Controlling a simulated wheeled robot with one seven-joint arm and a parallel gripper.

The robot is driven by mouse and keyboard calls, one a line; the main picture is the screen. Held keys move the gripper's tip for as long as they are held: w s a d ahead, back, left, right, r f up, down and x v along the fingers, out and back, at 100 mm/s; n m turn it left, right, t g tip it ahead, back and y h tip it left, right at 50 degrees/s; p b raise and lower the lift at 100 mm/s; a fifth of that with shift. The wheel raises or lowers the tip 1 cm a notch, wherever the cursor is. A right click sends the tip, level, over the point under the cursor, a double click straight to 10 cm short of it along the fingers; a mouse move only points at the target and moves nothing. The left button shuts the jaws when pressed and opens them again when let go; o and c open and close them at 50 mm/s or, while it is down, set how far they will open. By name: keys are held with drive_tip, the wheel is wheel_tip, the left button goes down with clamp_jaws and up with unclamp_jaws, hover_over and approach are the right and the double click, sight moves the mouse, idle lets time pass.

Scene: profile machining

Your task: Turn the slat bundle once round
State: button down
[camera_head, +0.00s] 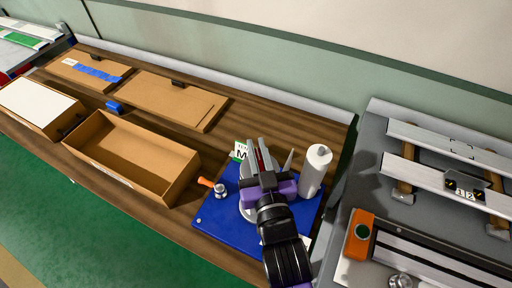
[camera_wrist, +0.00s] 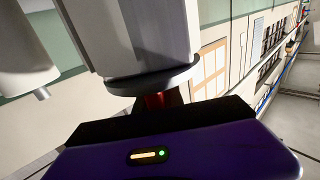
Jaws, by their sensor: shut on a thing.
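The slat bundle shows as pale grey upright slats (camera_head: 252,152) with a red strip, above the blue mat (camera_head: 212,222) in the head view. My gripper (camera_head: 263,172) is shut on it from the near side and hides much of it. In the wrist view the bundle is a large pale grey block (camera_wrist: 135,38) with a dark rim at its end. A red part (camera_wrist: 160,101) shows between it and my purple gripper body. I cannot tell whether the bundle touches the mat or a stand under it.
A white bottle (camera_head: 315,170) stands close to the right of my gripper. An orange-handled tool (camera_head: 213,187) lies to the left, and a green-edged card marked M (camera_head: 239,151) stands behind. An open cardboard box (camera_head: 108,174) is further left. A grey machine table (camera_head: 418,228) with rails is at right.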

drive_tip(key=shift+w+d+f+m+t+h+b, duration=0.1)
drive_tip(key=shift+d+f+m+t+h+b, duration=0.1)
drive_tip(key=shift+m+h+b, duration=0.45)
drive_tip(key=shift+d+f+m+t+h+b, duration=0.15)
drive_tip(key=shift+m+h+b, duration=0.2)
drive_tip(key=shift+h+b, duration=0.8)
drive_tip(key=shift+b, duration=0.1)
drive_tip(key=h+b, duration=0.1)
drive_tip(key=b, duration=0.1)
drive_tip(key=m+h+b, duration=0.2)
drive_tip(key=b, duration=0.1)
drive_tip(key=shift+d+f+b, duration=0.2)
drive_tip(key=shift+d+b, duration=0.05)
drive_tip(key=shift+b, duration=0.1)
drive_tip(key=m+h+b, duration=0.1)
drive_tip(key=b, duration=0.2)
drive_tip(key=shift+d+m+h, duration=0.1)
drive_tip(key=shift+m+h, duration=0.2)
drive_tip(key=shift+h, duration=0.1)
drive_tip(key=shift+r+h+b, duration=0.1)
drive_tip(key=shift+h+b, duration=0.2)
drive_tip(key=shift+b, duration=0.35)
drive_tip(key=shift+d+r+m+h+b, duration=0.2)
drive_tip(key=shift+m+h+b, duration=0.2)
drive_tip(key=shift+b, duration=0.5)
drive_tip(key=c, duration=1.4)
unclamp_jaws()
drive_tip(key=shift+c, duration=0.2)
drive_tip(key=shift+r, duration=0.1)
